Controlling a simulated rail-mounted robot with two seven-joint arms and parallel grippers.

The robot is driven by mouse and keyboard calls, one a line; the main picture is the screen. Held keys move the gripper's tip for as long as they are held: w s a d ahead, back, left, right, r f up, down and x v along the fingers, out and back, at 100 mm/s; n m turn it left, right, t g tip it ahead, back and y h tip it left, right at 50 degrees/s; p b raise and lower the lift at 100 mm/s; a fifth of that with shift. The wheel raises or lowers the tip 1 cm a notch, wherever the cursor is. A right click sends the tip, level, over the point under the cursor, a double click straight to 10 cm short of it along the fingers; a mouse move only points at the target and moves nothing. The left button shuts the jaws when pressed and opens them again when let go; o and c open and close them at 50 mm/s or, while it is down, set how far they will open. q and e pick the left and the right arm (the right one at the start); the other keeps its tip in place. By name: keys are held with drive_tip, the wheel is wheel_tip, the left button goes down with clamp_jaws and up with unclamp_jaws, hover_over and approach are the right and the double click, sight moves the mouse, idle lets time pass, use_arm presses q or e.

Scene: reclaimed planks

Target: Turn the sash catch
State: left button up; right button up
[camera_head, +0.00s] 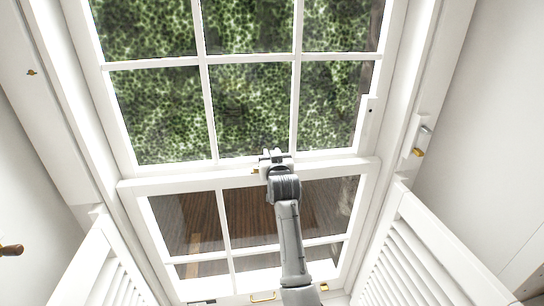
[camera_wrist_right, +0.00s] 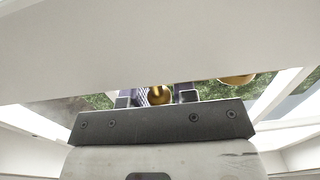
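The brass sash catch sits on the white meeting rail (camera_head: 160,184) of the window. A small brass piece of it (camera_head: 256,171) shows just left of my right gripper (camera_head: 272,157) in the head view. In the right wrist view the catch's round brass knob (camera_wrist_right: 160,95) lies between the two fingers of my right gripper, with finger pads close on both sides. Whether the pads press on the knob cannot be told. Another brass part (camera_wrist_right: 238,78) shows to the right there. The white rail hides much of the catch in that view. My left gripper is not in view.
Louvred white shutters stand at the lower left (camera_head: 105,265) and lower right (camera_head: 425,250). A brass fitting (camera_head: 418,152) is on the right frame, and a brass handle (camera_head: 263,297) is at the bottom. A brown knob (camera_head: 12,250) shows at the far left.

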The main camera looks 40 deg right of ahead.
drive_tip(key=o, duration=0.3)
drive_tip(key=shift+s+a+f, duration=0.1)
drive_tip(key=shift+s+a, duration=0.1)
drive_tip(key=shift+s, duration=0.15)
drive_tip(key=shift+b+v, duration=2.3)
drive_tip(key=shift+v, duration=4.2)
